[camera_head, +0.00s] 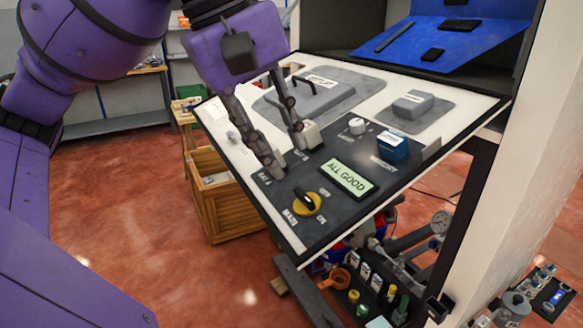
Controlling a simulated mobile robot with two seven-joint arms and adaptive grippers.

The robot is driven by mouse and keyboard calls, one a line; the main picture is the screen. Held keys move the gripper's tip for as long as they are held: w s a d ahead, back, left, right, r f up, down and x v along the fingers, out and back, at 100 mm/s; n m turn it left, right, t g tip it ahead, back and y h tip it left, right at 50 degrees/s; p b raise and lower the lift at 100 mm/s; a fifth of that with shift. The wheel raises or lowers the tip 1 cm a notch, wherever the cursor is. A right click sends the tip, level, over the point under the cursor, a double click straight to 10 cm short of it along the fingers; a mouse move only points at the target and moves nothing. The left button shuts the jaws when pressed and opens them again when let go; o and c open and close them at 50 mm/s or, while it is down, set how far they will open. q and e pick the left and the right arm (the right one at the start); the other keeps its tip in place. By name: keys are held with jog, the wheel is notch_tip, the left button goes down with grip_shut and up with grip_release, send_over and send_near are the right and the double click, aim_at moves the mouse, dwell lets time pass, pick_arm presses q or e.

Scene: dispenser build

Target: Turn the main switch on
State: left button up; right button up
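The main switch (308,203) is a yellow round dial with a black handle at the front corner of the dark control panel (325,229). It is labelled MAIN, with OFF above right and ON below right. I cannot tell for certain which mark the handle points to. My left gripper (290,152) reaches down over the panel from above, behind the switch and apart from it. Its two fingers are spread, with nothing clearly held between them. The fingertips hide part of the panel and its labels. My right gripper is not in view.
A green display (348,180) reading ALL GOOD, a blue button block (393,147) and a white knob (357,126) sit behind the switch. A grey lid with a handle (312,94) lies farther back. A wooden crate (222,195) stands left below. Bottles and tools sit underneath.

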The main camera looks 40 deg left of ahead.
pick_arm(q)
jog(key=v, duration=0.3)
jog(key=shift+f, duration=0.1)
dwell(0.5)
